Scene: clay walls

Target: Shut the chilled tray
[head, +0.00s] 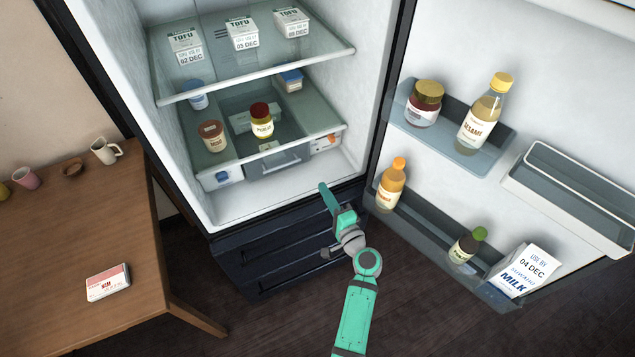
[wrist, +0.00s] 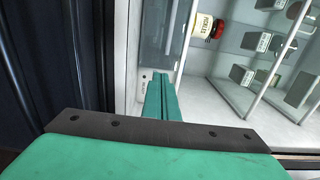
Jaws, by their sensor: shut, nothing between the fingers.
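The chilled tray (head: 280,162) is a grey translucent drawer with a bar handle, low in the open fridge under the lower glass shelf. Its front shows between two white panels, near the shelf's front edge; I cannot tell exactly how far out it stands. In the wrist view a grey panel that looks like the tray front (wrist: 152,40) lies beyond my fingers. My gripper (head: 323,186) is shut and empty, in front of the fridge, below and right of the tray handle, apparently apart from it. Its teal fingers (wrist: 161,97) lie together in the wrist view.
A red-capped jar (head: 261,121) and a brown-lidded jar (head: 211,136) stand on the lower shelf. The fridge door (head: 545,95) is wide open at right, its racks holding bottles and a milk carton (head: 523,270). A wooden table (head: 75,240) stands at left. Dark freezer drawers (head: 285,250) are below.

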